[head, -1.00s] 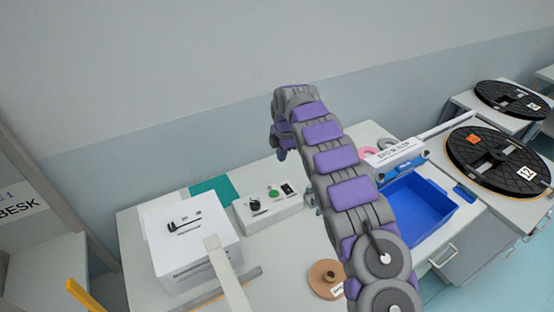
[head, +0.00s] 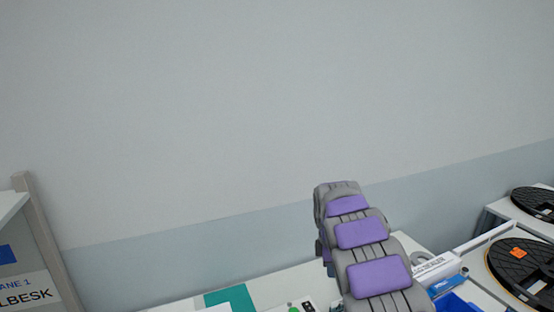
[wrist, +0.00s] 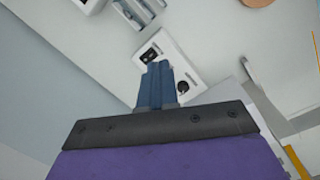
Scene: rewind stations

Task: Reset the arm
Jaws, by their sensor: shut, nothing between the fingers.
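My gripper (wrist: 157,72) shows in the wrist view with its blue fingers together and nothing between them. It points toward a white control box (wrist: 182,62) with a black knob on the table; in this view the fingertips overlap the box, and I cannot tell the gap. In the head view my purple and grey arm rises from the bottom edge, right of the middle, and the gripper itself is hidden behind it. The control box (head: 289,309) is cut off at the bottom of that view.
A teal mat (head: 228,298) lies on the table, left of my arm. To the right are a white labelled block (head: 436,266), a blue bin (head: 455,304) and black reels (head: 522,268). A signed shelf (head: 28,290) stands at left. The wall above is bare.

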